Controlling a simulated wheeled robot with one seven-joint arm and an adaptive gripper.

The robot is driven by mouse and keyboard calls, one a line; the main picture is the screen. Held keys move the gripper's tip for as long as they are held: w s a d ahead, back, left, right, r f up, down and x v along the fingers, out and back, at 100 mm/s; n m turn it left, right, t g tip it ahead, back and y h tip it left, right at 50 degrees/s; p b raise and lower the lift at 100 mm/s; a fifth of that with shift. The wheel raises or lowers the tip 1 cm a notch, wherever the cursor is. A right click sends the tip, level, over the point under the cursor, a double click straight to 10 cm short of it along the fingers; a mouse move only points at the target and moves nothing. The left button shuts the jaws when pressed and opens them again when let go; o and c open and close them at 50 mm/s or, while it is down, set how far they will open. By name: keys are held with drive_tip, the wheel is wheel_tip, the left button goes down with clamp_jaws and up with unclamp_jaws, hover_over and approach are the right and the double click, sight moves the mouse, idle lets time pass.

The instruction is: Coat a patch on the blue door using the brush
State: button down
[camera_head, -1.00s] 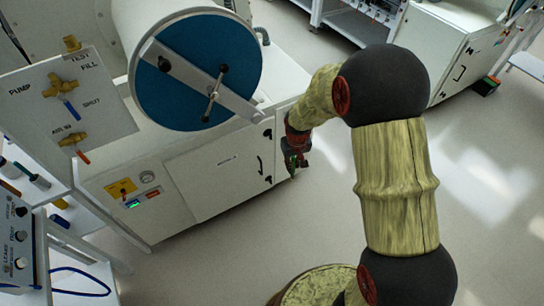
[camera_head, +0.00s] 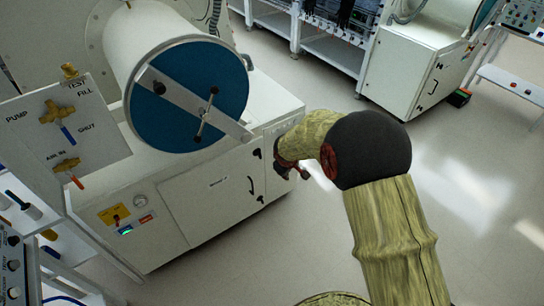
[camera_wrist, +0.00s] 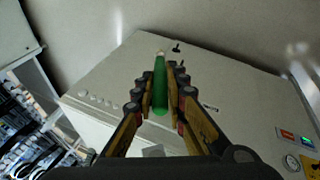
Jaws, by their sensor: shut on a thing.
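The blue door (camera_head: 178,112) is a round blue disc on the end of a white cylinder. A grey bar and a dark-knobbed handle cross its front. In the wrist view my gripper (camera_wrist: 160,85) is shut on a green, handle-like thing, likely the brush (camera_wrist: 160,98), with a small pale tip. In the head view my gripper (camera_head: 298,172) is small and partly hidden by my arm. It is apart from the blue door, to its lower right, in front of the white cabinet. The held thing cannot be made out there.
The white cabinet (camera_head: 210,208) stands below the cylinder. A valve panel (camera_head: 62,135) with brass valves and a shelf with several small items (camera_head: 25,205) stand at left. Another white cabinet (camera_head: 412,78) and a rack are at the back.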

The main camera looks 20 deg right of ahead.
drive_tip(key=shift+w+d+r+n+t, duration=0.15)
drive_tip(key=shift+w+r+n+t, duration=0.25)
drive_tip(key=shift+w+n, duration=0.15)
drive_tip(key=shift+w+d+r+n+t, duration=0.1)
drive_tip(key=shift+w+r+n+t, duration=0.15)
drive_tip(key=shift+w+n+t, duration=0.25)
drive_tip(key=w+a+r+n+t+y, duration=0.4)
drive_tip(key=w+a+r+n+y, duration=0.1)
drive_tip(key=n, duration=0.4)
drive_tip(key=shift+w+a+r+y, duration=0.3)
drive_tip(key=shift+w+a+y, duration=0.5)
drive_tip(key=shift+a+y, duration=0.15)
drive_tip(key=shift+w+a, duration=0.25)
drive_tip(key=shift+w, duration=0.55)
idle(0.7)
drive_tip(key=shift+d, duration=0.1)
